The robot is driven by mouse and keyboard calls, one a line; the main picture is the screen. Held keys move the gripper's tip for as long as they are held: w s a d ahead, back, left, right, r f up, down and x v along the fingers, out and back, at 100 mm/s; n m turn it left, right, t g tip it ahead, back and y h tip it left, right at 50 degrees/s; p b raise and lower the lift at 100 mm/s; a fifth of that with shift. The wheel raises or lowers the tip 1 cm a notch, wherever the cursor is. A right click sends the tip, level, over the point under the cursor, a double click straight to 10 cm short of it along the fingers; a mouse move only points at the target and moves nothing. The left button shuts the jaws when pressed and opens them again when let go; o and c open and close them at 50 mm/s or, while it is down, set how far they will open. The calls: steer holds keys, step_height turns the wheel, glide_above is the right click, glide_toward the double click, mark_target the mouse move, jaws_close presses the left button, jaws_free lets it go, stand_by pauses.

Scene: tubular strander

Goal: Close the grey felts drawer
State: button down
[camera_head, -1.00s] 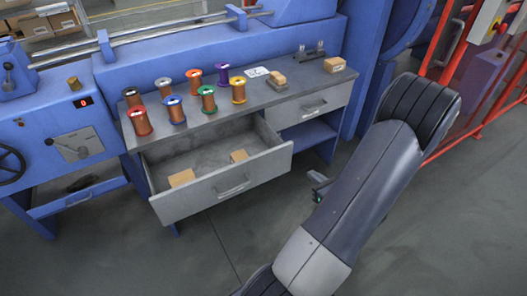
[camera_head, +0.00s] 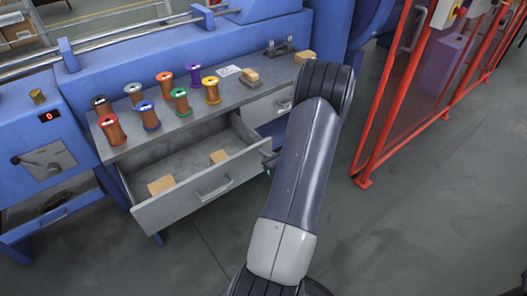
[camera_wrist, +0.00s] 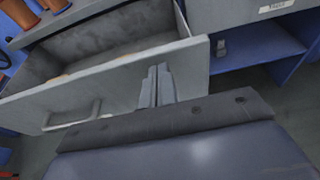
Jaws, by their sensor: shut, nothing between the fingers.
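The grey drawer (camera_head: 205,190) at the left of the bench is pulled well open, with two small tan blocks (camera_head: 161,185) inside. Its front panel with a bar handle (camera_head: 214,190) faces me. In the wrist view the drawer front (camera_wrist: 115,98) and its handle (camera_wrist: 75,118) show at the left. My gripper (camera_wrist: 157,84) is shut and empty, in front of the panel near its right end, to the right of the handle. I cannot tell whether it touches the panel. In the head view my arm mostly hides the gripper (camera_head: 268,160).
A second grey drawer (camera_head: 265,108) at the right is shut, with open blue shelf space (camera_wrist: 258,45) below it. Several coloured spools (camera_head: 180,101) stand on the bench top (camera_head: 165,137). A red fence (camera_head: 385,110) stands at the right. The floor in front is clear.

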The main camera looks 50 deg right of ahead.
steer(key=shift+w+d, duration=0.2)
steer(key=shift+w, duration=0.5)
steer(key=w+d+b, duration=0.4)
steer(key=w+b, duration=0.1)
steer(key=w, duration=1.3)
steer(key=shift+w+d+b, duration=0.15)
steer(key=shift+d+b, duration=0.05)
steer(key=shift+b, duration=0.1)
